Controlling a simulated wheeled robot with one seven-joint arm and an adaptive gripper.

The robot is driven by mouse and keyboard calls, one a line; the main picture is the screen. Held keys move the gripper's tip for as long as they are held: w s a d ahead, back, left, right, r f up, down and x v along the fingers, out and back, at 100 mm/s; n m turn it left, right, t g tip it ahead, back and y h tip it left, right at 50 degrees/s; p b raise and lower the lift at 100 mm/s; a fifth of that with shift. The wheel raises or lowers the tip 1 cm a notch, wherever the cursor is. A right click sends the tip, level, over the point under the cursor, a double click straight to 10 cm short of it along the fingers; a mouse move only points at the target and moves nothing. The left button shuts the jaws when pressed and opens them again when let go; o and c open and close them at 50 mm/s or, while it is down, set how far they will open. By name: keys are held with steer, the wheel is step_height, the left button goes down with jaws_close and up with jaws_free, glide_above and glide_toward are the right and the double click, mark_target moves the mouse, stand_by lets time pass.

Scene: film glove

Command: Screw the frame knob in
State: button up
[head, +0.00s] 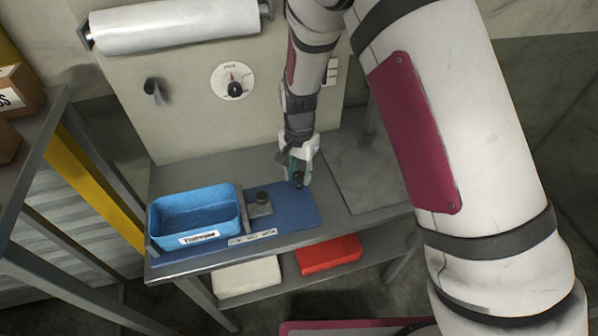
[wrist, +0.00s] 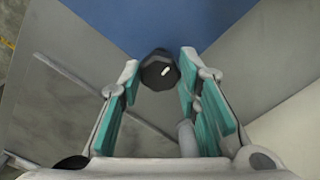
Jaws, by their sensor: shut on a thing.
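My gripper (head: 299,176) is at the right end of the blue mat (head: 293,213) on the bench. The knob also shows as a dark spot under the fingers in the head view (head: 299,184). I cannot tell whether it touches the mat or is above it. A small grey block (head: 259,210) with a dark round piece (head: 263,197) on top stands on the mat, left of my gripper. The knob's underside is hidden.
A blue labelled bin (head: 197,239) stands on the left of the bench. A grey panel (head: 365,180) lies at the right. Behind are an upright board with a round dial (head: 233,82), a dark peg (head: 153,88) and a white roll (head: 175,25). A red item (head: 329,254) lies below.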

mark_target(299, 175)
steer(key=shift+w+r+m, duration=0.15)
steer(key=shift+m, duration=0.25)
steer(key=o, duration=1.1)
steer(key=shift+o, duration=0.2)
step_height(299, 175, up, 12)
